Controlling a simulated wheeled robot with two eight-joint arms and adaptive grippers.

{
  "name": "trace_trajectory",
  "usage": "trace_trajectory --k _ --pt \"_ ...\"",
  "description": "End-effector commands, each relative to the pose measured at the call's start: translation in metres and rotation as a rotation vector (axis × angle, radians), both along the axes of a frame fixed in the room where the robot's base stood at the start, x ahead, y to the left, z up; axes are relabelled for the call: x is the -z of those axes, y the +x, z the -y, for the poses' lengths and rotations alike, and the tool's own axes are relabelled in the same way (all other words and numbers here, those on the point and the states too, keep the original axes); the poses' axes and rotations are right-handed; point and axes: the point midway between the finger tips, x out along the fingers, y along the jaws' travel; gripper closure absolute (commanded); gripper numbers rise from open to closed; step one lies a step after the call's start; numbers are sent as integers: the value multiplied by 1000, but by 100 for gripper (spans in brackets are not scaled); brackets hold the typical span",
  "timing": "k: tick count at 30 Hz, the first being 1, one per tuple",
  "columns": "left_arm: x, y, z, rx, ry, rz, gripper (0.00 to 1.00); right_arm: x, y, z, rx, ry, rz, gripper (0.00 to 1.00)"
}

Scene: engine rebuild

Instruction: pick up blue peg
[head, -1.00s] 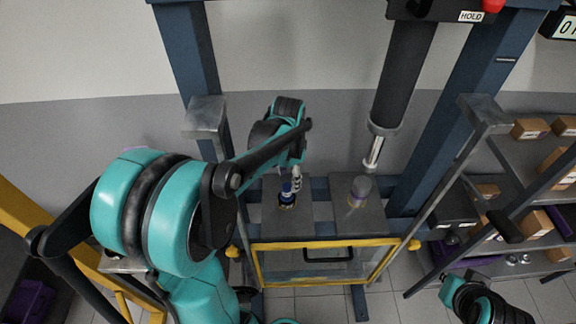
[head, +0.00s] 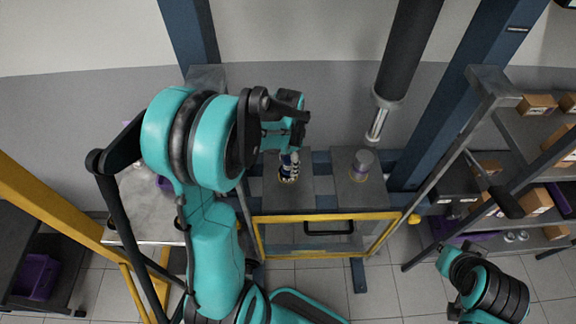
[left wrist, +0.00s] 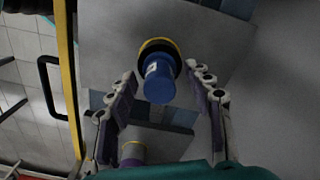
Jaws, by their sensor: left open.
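The blue peg (left wrist: 160,82) stands in a dark ring with a yellow rim (left wrist: 160,47) on a grey plate, in the left wrist view. My left gripper (left wrist: 160,73) is open, with one finger on each side of the peg. Gaps show between both fingers and the peg, and I see no contact. In the head view my left gripper (head: 290,158) is over the left grey plate (head: 270,193), and its fingers partly hide the peg. My right gripper is not seen; only part of my right arm shows at the lower right.
A yellow-framed guard (head: 325,216) runs along the front. Shelves with boxes (head: 535,200) stand at the right.

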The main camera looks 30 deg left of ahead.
Motion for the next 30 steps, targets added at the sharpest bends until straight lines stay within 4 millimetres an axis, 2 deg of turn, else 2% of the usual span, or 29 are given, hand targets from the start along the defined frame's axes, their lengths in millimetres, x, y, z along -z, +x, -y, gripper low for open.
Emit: trace_trajectory --k 1,6,19,23,26,30 --pt "0 0 0 0 0 0 57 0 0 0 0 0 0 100" --pt "0 0 0 0 0 0 100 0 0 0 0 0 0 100" --pt "-6 0 0 0 0 0 100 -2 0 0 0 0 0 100" --pt "-21 0 0 0 0 0 100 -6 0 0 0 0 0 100" --pt "-40 0 0 0 0 0 100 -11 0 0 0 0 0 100" --pt "-59 10 26 6 0 0 100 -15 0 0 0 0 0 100"
